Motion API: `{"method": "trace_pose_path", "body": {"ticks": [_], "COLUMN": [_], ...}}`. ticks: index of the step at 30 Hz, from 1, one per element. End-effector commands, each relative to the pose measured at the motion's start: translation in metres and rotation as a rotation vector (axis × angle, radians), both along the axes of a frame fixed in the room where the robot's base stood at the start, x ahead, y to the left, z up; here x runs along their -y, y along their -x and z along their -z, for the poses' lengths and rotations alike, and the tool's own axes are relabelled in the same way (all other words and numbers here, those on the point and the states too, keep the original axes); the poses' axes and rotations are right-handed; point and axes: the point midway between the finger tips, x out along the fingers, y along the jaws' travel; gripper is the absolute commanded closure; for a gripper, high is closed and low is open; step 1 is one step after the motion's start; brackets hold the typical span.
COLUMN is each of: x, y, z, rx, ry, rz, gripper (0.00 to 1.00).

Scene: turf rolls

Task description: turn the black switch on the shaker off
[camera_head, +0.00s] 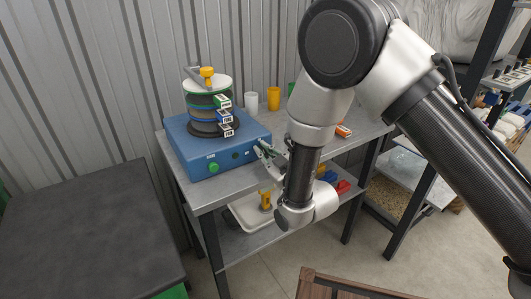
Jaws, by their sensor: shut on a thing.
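The blue shaker (195,152) stands on the grey metal bench, with a stack of round sieves (209,108) clamped on top. Its front face has a bright green round button (213,168) at the left and a small dark round control (235,155) near the middle. My gripper (259,150) is at the right end of this front face, with its fingers pointing left at the shaker. It is shut on a small part there, which looks to be the black switch. The fingers hide that part, so its position cannot be read.
A white cup (251,102), a yellow cup (273,99) and an orange-and-white box (343,130) stand on the bench (230,188). A white tray (245,213) sits on the shelf below. A dark table (85,225) is at the left. Floor shows in front.

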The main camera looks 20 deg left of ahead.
Motion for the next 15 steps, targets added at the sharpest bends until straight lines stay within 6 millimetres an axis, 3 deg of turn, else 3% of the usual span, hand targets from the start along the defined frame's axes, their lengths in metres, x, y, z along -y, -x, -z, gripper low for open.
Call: {"method": "trace_pose_path", "body": {"ticks": [15], "x": [-0.0035], "y": [0.0040], "z": [0.0034], "rx": [0.373], "ry": [0.318], "rz": [-0.001], "gripper": [1.00]}}
